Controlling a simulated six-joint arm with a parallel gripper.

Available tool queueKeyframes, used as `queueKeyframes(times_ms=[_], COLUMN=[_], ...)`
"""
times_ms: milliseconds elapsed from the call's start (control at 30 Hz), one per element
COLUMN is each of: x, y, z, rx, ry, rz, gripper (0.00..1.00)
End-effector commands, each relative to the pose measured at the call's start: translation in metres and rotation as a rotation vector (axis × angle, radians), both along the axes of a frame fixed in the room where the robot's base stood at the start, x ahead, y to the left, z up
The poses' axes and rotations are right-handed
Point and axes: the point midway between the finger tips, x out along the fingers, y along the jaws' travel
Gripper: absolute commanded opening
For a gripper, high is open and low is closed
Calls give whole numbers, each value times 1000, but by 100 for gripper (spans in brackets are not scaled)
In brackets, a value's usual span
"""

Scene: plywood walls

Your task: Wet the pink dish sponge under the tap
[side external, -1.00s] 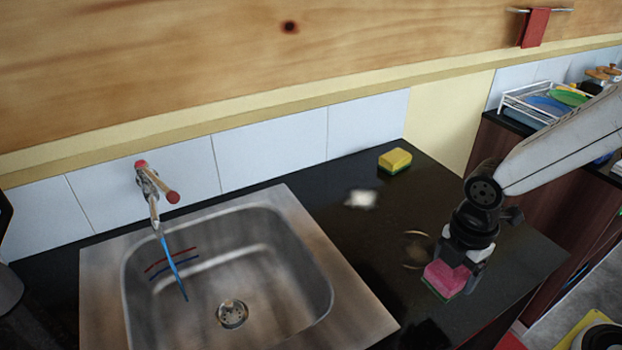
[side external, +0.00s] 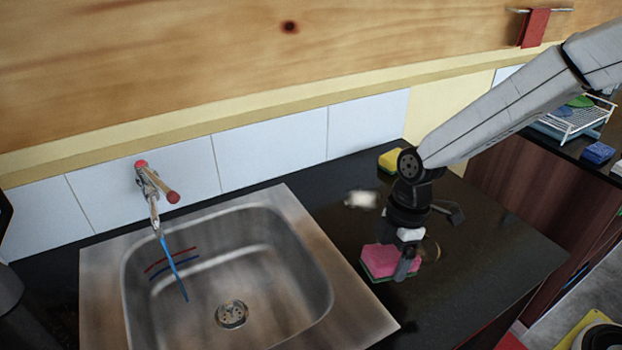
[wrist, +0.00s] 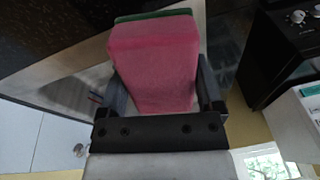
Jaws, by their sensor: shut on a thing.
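The pink sponge (side external: 384,260) with a green underside is held in my gripper (side external: 405,266) over the black counter, just right of the sink's right rim. In the wrist view the sponge (wrist: 155,65) sits between the two fingers of my gripper (wrist: 158,85). The tap (side external: 152,190) is on the tiled wall at the left, with a red-ended handle. A thin blue stream (side external: 174,268) falls from its spout into the steel sink (side external: 345,300). The sponge is apart from the stream.
A yellow and green sponge (side external: 390,160) lies at the back of the counter, partly behind my arm. A blurred whitish thing (side external: 361,200) is near the sink's right side. A dish rack (side external: 575,122) and a blue sponge (side external: 598,152) are at the far right.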

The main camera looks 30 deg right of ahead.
Motion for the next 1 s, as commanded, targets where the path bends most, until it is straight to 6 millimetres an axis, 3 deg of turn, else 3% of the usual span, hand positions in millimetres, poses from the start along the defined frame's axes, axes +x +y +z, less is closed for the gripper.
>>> queueKeyframes(times_ms=[1000], x=[181], y=[154], z=[-66], rx=[533], ry=[39], rz=[-472], gripper=[37])
